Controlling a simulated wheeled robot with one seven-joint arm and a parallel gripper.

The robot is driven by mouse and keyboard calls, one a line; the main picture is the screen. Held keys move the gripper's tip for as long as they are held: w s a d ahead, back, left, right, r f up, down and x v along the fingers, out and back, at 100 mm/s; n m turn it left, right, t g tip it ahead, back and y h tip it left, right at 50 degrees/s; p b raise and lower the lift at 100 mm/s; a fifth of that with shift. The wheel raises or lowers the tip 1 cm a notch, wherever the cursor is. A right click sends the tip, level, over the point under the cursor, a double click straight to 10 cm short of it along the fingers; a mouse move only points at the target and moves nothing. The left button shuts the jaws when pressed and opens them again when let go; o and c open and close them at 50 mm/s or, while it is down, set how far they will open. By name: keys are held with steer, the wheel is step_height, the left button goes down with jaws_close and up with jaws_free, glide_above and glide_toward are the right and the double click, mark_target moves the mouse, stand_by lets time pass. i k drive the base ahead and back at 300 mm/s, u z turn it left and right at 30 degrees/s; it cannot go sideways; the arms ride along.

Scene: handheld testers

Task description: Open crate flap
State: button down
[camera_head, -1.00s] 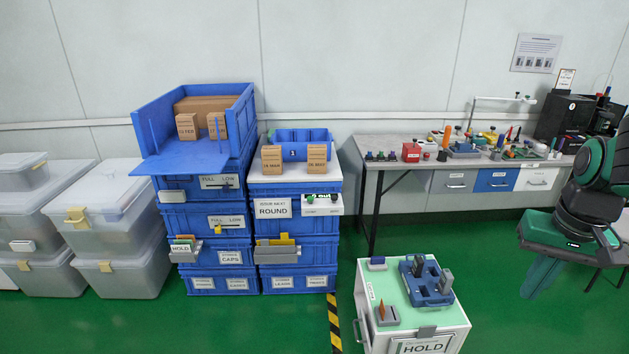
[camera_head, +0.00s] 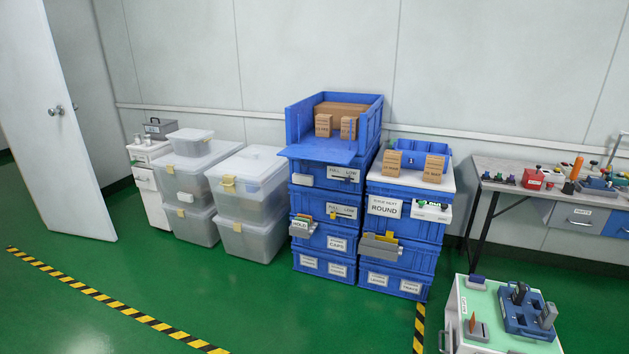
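A stack of blue crates (camera_head: 310,205) stands against the wall in the middle of the view. Its top crate (camera_head: 373,121) has its front flap (camera_head: 322,152) folded down and outward, so the front is open. Cardboard boxes (camera_head: 348,127) show inside it. The crate below carries a label and a dark latch-like bar (camera_head: 343,179) on its front. My gripper is not in view now.
A second blue stack (camera_head: 405,231) with a white top and two small cartons stands to the right. Clear lidded bins (camera_head: 249,205) stand left. A white cabinet with a green top (camera_head: 485,302) is at front right. The green floor in front is open.

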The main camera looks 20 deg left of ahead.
mark_target(301, 151)
steer(key=u, duration=0.6)
steer(key=i, duration=2.4)
steer(key=z, duration=0.5)
